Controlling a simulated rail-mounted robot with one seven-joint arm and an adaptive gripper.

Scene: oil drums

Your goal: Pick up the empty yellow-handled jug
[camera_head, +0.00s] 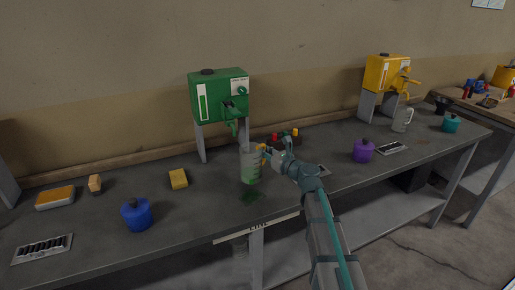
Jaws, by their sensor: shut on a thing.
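A clear jug (250,166) with a yellow handle stands upright in front of the green drum dispenser (219,97). It looks greenish in its lower part; I cannot tell whether that is liquid or the bench behind. My gripper (268,153) reaches in from the right and is shut on the jug's yellow handle. The fingers hide most of the handle. I cannot tell whether the jug touches the bench. A second clear jug (402,119) with a pale handle stands by the yellow drum dispenser (387,74) at the right.
A dark green spill (251,195) lies just in front of the held jug.

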